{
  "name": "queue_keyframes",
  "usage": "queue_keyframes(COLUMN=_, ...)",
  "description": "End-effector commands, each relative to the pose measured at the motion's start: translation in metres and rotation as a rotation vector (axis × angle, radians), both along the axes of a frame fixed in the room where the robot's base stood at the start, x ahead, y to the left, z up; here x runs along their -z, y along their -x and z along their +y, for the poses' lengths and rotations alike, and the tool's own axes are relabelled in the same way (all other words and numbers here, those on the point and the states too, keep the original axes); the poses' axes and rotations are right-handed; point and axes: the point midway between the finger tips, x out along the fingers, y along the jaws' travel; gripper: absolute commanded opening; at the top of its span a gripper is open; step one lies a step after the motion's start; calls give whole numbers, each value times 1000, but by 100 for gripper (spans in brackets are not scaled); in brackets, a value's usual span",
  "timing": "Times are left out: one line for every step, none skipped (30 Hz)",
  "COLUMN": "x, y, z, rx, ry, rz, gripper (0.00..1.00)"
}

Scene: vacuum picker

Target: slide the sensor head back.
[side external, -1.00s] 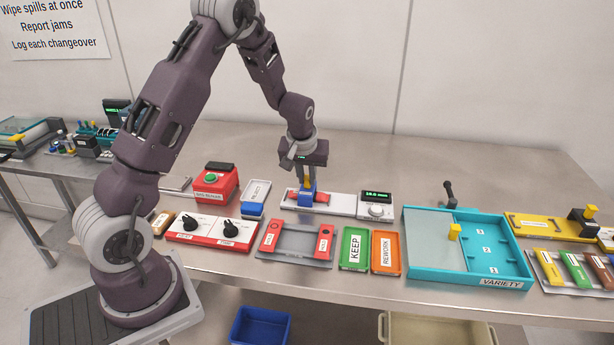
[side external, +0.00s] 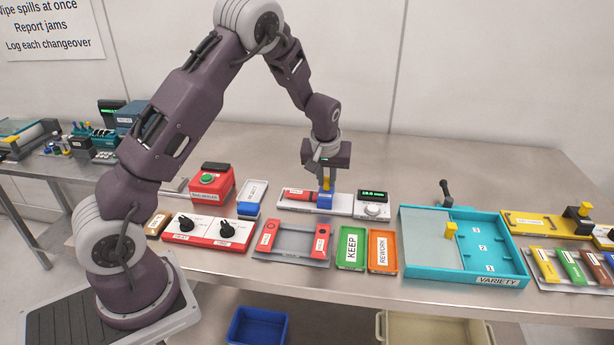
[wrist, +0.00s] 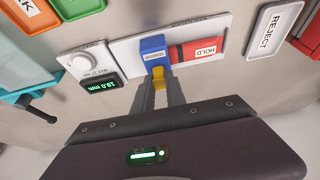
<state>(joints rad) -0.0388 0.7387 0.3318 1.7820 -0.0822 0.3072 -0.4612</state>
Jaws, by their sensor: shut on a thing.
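The sensor head is a blue block with a yellow knob (side external: 325,201) on a white rail plate (side external: 344,204) in the side view. It also shows in the wrist view, labelled SENSOR (wrist: 152,47). My gripper (side external: 327,178) is above it, shut on the yellow knob. In the wrist view my gripper (wrist: 158,79) has its fingers on both sides of the knob. A red bar marked HOLD (wrist: 200,50) lies on the plate beside the blue block.
Left of the plate stand a REJECT tray (side external: 252,193) and a red box with a green button (side external: 208,182). In front are a red-ended grey holder (side external: 292,238), a green KEEP tray (side external: 351,247) and an orange REWORK tray (side external: 383,250). The table behind is clear.

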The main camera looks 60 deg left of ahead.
Motion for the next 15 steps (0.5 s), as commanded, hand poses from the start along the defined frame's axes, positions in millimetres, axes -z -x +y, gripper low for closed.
queue_keyframes(x=1, y=-9, z=-10, rx=6, ry=-2, rz=0, gripper=0)
queue_keyframes(x=0, y=-14, z=-15, rx=5, ry=-1, rz=-1, gripper=0)
queue_keyframes(x=0, y=-20, z=-20, rx=4, ry=-1, rz=0, gripper=0)
queue_keyframes(x=0, y=-23, z=-24, rx=5, ry=-2, rz=-1, gripper=0)
queue_keyframes(x=1, y=-26, z=-26, rx=3, ry=-2, rz=0, gripper=0)
queue_keyframes(x=0, y=-30, z=-30, rx=2, ry=-1, rz=-1, gripper=0)
queue_keyframes(x=0, y=-31, z=-32, rx=1, ry=0, rz=-1, gripper=0)
queue_keyframes(x=0, y=-33, z=-34, rx=1, ry=0, rz=-1, gripper=0)
queue_keyframes(x=0, y=-34, z=-35, rx=1, ry=0, rz=0, gripper=0)
queue_keyframes(x=0, y=-34, z=-35, rx=0, ry=1, rz=-1, gripper=0)
queue_keyframes(x=0, y=-35, z=-36, rx=0, ry=1, rz=-1, gripper=0)
queue_keyframes(x=0, y=-35, z=-36, rx=1, ry=1, rz=-1, gripper=0)
queue_keyframes(x=0, y=-35, z=-36, rx=1, ry=2, rz=-2, gripper=0)
queue_keyframes(x=0, y=-35, z=-36, rx=1, ry=2, rz=-2, gripper=0)
queue_keyframes(x=0, y=-35, z=-37, rx=2, ry=2, rz=-3, gripper=0)
